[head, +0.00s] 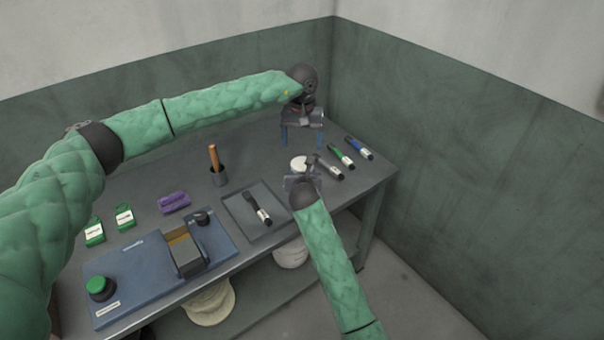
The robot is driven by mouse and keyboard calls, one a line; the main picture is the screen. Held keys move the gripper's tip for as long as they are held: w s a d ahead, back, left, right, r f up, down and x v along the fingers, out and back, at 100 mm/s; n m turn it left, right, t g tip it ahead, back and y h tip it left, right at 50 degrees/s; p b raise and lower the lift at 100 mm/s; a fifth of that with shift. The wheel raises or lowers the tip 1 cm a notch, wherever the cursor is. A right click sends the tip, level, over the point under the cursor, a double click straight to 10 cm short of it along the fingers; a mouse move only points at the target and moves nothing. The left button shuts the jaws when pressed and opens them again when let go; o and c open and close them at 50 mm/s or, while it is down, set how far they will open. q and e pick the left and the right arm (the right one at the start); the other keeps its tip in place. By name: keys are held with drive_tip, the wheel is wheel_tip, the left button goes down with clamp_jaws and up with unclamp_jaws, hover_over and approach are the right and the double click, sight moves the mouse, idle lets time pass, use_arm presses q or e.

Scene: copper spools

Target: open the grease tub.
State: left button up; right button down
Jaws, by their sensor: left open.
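A small round white tub (299,163), which looks like the grease tub, stands near the right end of the grey table. Whether its lid is on cannot be made out. My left gripper (302,142) is open and empty, pointing down just behind the tub, its two blue fingers apart. My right gripper (302,179) is right in front of the tub and hides its near side. Its fingers are too small and covered to tell open from shut, or whether they touch the tub.
Several markers, including a green one (341,155) and a blue one (358,148), lie right of the tub. A tray (236,213) holds another marker. A cup (218,178) with a wooden handle, a purple block (174,202) and a blue fixture board (140,270) are to the left.

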sight(302, 163)
use_arm(q)
drive_tip(key=m, duration=0.3)
drive_tip(key=shift+m, duration=0.4)
drive_tip(key=shift+f+m, duration=0.15)
drive_tip(key=shift+m, duration=0.15)
drive_tip(key=shift+f, duration=3.9)
drive_tip(key=shift+c, duration=0.2)
drive_tip(key=c, duration=0.9)
drive_tip(key=n, duration=0.3)
drive_tip(key=shift+c, duration=0.2)
drive_tip(key=n, duration=0.4)
drive_tip(key=shift+n, duration=0.3)
drive_tip(key=n, duration=0.6)
drive_tip(key=shift+r, duration=0.1)
